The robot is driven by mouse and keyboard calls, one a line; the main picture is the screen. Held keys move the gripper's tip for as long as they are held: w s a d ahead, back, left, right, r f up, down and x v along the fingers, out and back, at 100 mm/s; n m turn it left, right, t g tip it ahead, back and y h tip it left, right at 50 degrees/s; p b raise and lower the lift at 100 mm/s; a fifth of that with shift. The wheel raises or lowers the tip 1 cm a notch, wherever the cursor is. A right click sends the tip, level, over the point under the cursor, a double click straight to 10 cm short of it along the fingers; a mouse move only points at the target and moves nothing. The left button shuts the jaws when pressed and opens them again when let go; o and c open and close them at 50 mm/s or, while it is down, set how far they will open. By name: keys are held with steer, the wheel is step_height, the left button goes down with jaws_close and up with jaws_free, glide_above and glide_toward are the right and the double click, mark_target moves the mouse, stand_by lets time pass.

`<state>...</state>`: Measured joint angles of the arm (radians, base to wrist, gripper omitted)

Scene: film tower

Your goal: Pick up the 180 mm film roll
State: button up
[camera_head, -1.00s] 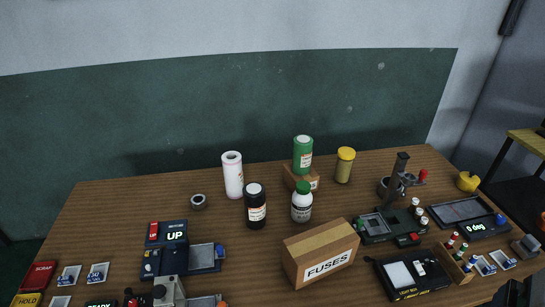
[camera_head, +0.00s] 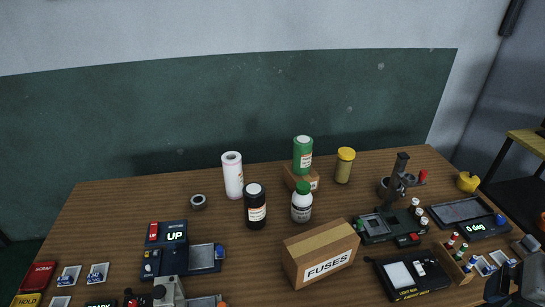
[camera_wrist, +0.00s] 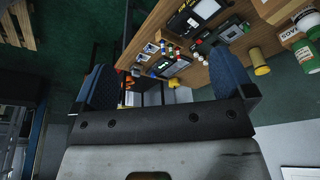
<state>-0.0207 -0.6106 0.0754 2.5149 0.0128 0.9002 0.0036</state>
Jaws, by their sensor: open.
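A tall white roll (camera_head: 233,176) with a hollow top stands upright at the back of the wooden table, left of centre in the head view. It is the thing most like a film roll; I cannot read a size on it. My gripper (camera_wrist: 163,72) shows in the wrist view with its two blue-padded fingers wide apart and nothing between them. It points past the right part of the table, away from the white roll, which I cannot make out in the wrist view. In the head view a dark part of my arm (camera_head: 505,283) enters at the lower right corner.
A dark bottle (camera_head: 255,207) stands close right of the roll, and a small ring-shaped roll (camera_head: 198,202) lies to its left. A green canister (camera_head: 303,155), a white bottle (camera_head: 301,206) and a FUSES box (camera_head: 322,254) stand further right. Bare table (camera_head: 115,210) lies far left.

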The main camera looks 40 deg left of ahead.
steer(key=w+a+n+t+y, duration=0.2)
steer(key=w+a+n+y, duration=0.1)
steer(key=w+a, duration=1.2)
steer(key=w+a+f+t+y, duration=0.1)
steer(key=w+a, duration=0.2)
steer(key=a, duration=0.4)
steer(key=w+a+f+n+t+y, duration=0.1)
steer(key=w+a, duration=0.2)
steer(key=a, duration=0.4)
steer(key=w+a+f+t, duration=0.1)
steer(key=w+a, duration=0.2)
steer(key=a, duration=0.4)
steer(key=n+t+y, duration=0.2)
glide_above(230, 161)
steer(key=d, duration=1)
step_height(230, 161, down, 10)
steer(key=shift+t, duration=0.7)
steer(key=s+a+f, duration=0.1)
steer(key=a, duration=0.1)
steer(key=s+a+f, duration=0.1)
steer(key=a+f, duration=0.1)
steer(key=a, duration=0.1)
steer(key=s+a+f, duration=0.2)
steer(key=shift+a+f, duration=0.1)
steer(key=shift+a, duration=0.3)
steer(key=shift+w, duration=0.15)
steer(key=shift+x, duration=1.25)
steer(key=shift+w+a, duration=0.1)
